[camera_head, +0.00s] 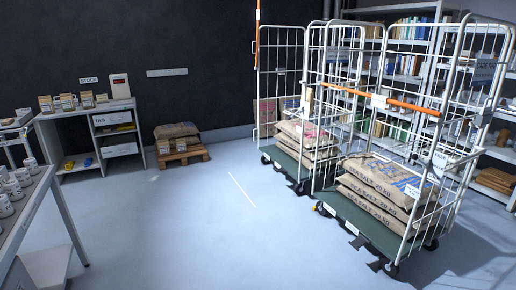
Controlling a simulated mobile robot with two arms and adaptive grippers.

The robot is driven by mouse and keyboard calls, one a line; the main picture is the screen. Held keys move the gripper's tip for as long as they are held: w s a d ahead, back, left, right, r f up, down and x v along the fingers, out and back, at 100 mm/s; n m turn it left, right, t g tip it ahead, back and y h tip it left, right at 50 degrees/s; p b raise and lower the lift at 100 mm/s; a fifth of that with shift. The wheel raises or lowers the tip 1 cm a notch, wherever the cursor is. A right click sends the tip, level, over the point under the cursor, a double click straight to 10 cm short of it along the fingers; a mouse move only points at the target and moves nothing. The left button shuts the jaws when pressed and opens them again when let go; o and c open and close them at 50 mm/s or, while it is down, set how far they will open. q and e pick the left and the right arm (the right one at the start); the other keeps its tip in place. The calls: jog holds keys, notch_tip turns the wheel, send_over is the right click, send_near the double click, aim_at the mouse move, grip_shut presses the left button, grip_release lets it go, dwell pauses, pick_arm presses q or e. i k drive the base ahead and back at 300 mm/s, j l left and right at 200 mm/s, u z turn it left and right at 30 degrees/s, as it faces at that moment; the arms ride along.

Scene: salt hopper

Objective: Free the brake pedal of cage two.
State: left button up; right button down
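Two wire roll cages stand right of centre. Neither of my grippers is in view.
The left cage (278,52) holds sacks (309,134) and stands close beside the right cage. Shelving (408,60) is behind them. A low pallet (182,154) with a sack is by the wall. A table with white cups (20,176) is at left. The floor (190,230) between is clear.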

aim_at(357, 243)
jog(key=i, duration=1.05)
jog(key=i+j+z, duration=0.1)
jog(key=i, duration=0.95)
jog(key=i+j+z, duration=0.1)
jog(key=i+z, duration=0.35)
jog(key=i, duration=0.15)
jog(key=i+j+z, duration=0.35)
jog(key=i+z, duration=0.15)
jog(key=i+j+z, duration=0.95)
jog(key=j, duration=0.35)
jog(key=i+j+z, duration=0.25)
jog(key=j+z, duration=0.2)
jog(key=j, duration=0.3)
